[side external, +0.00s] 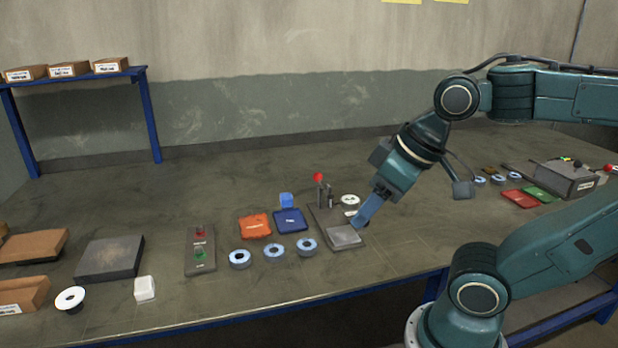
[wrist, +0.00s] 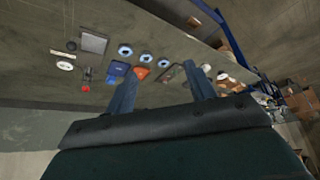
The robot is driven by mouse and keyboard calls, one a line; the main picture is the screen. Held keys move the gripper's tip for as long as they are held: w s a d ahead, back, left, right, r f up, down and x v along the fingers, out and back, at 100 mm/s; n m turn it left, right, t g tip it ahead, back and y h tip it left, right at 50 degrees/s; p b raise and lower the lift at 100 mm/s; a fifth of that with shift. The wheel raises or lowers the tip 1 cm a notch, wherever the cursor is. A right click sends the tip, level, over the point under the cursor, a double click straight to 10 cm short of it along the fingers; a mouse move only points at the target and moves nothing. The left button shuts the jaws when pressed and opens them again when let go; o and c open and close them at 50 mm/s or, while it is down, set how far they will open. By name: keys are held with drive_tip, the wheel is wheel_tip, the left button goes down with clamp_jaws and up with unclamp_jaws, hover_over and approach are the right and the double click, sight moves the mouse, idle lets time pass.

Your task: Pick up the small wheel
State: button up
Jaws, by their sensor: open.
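Several round wheels lie on the bench, and I cannot tell for sure which is the small wheel. A white disc (side external: 350,200) lies behind my gripper, also in the wrist view (wrist: 65,66). Another white disc (side external: 70,299) is at the far left. My gripper (side external: 360,221) is open and empty, with its fingers (wrist: 162,72) apart, by the grey fixture's right edge.
The grey fixture (side external: 345,238) has a red-knobbed post (side external: 318,178). Orange (side external: 255,225) and blue (side external: 290,220) trays and a red-green button panel (side external: 200,250) lie left of it. A dark plate (side external: 110,259) and white block (side external: 144,288) are farther left.

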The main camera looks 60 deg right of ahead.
drive_tip(key=o, duration=0.5)
drive_tip(key=w+d+n+g+y, duration=0.1)
drive_tip(key=w+d+n+g, duration=0.2)
drive_tip(key=w+n, duration=0.8)
drive_tip(key=w+d+f+n+y, duration=0.1)
drive_tip(key=w+d+f, duration=0.2)
drive_tip(key=w, duration=0.1)
drive_tip(key=w+d+f+n+g+y, duration=0.1)
drive_tip(key=w+d+f, duration=0.3)
drive_tip(key=w+d+f+n+y, duration=0.1)
drive_tip(key=w+d+f+n, duration=0.1)
drive_tip(key=w+d+f, duration=0.2)
drive_tip(key=shift+w+f, duration=0.2)
drive_tip(key=shift+w, duration=0.25)
approach(274, 253)
drive_tip(key=shift+w+d+f, duration=0.1)
drive_tip(key=shift+w+f, duration=0.2)
drive_tip(key=shift+f, duration=0.5)
drive_tip(key=shift+w+d+f, duration=0.1)
drive_tip(key=shift+w+f, duration=0.2)
drive_tip(key=shift+f, duration=0.5)
drive_tip(key=shift+a+f, duration=0.1)
